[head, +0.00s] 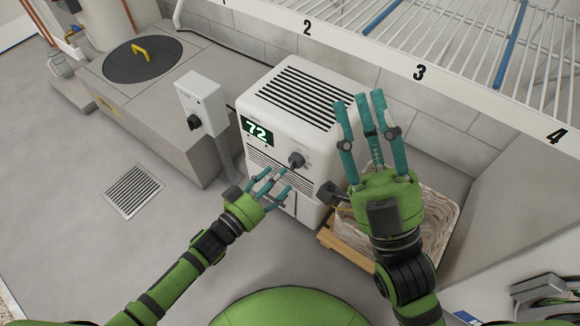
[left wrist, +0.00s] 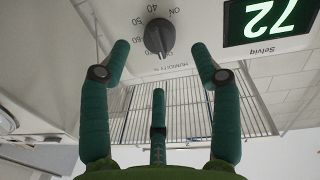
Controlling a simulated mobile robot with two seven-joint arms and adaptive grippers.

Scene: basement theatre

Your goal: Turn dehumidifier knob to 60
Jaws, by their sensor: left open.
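The white dehumidifier (head: 305,95) stands against the back wall. Its lit display (head: 257,129) reads 72, and the display also shows upside down in the left wrist view (left wrist: 267,18). The dark round knob (head: 296,159) is on its front face, right of the display. In the left wrist view the knob (left wrist: 159,37) is ringed by marks including 40, 50 and 60. My right gripper (head: 368,110) is raised and open, right of the dehumidifier.
A grey switch box (head: 202,102) with a black knob stands on a post left of the dehumidifier. A white wire shelf (head: 450,75) overhangs at the right. A filled crate (head: 440,220) sits on the floor behind my right arm. The left floor is free around a drain grate (head: 134,191).

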